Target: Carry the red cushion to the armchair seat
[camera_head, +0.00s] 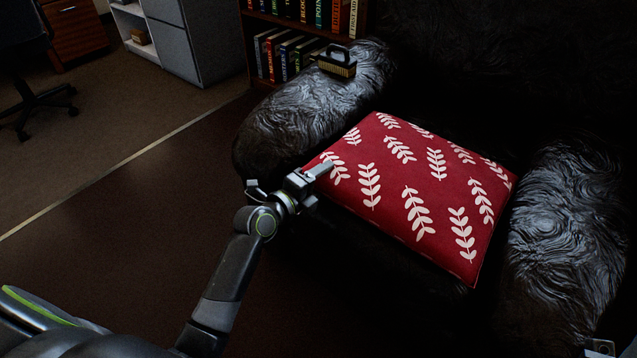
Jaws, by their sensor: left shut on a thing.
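The red cushion (415,195) with white leaf patterns is between the two furry arms of the dark armchair (565,235), over the seat. My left gripper (318,178) is shut on the cushion's left corner. The cushion covers much of the seat, and the shadow hides whether its underside touches the seat or hangs just above it. A small grey part at the bottom right edge looks like a piece of my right gripper (600,348); its fingers do not show clearly.
A grey cabinet (185,40) and an office chair (30,75) are at the upper left. The floor (120,190) at left is clear.

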